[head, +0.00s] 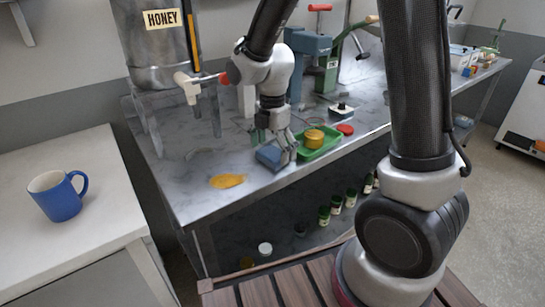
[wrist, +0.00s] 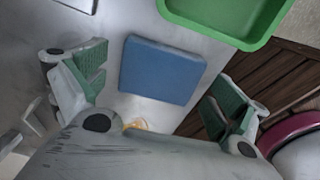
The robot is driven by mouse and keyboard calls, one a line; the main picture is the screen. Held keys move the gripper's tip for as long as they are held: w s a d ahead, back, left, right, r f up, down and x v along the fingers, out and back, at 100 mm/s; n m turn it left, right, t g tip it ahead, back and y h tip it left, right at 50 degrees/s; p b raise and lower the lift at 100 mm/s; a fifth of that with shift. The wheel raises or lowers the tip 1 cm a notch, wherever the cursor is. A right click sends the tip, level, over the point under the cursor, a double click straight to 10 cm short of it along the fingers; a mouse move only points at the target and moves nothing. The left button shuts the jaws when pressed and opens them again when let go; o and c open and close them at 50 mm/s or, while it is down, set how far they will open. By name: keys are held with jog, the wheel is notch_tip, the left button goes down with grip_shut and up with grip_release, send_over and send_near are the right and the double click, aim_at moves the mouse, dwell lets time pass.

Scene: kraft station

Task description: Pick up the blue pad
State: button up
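The blue pad (head: 270,156) lies flat on the metal worktop near its front edge, left of the green tray (head: 330,146). In the wrist view the blue pad (wrist: 161,70) sits between and slightly beyond the fingertips. My gripper (head: 273,142) is above the pad, pointing down and partly covering it. In the wrist view its green-padded fingers (wrist: 155,88) are wide apart with nothing between them in contact. A gap shows between each finger and the pad's sides.
The green tray, holding a yellow round item (head: 314,138), is close to the pad's right. A yellow honey puddle (head: 227,181) lies on the worktop to the left. A honey tank (head: 155,50) stands behind left. A blue mug (head: 60,196) stands on the left counter. Bottles (head: 336,204) stand below.

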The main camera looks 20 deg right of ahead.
aim_at(272, 152)
jog(key=c, duration=0.7)
jog(key=shift+r, duration=0.15)
notch_tip(272, 152, up, 10)
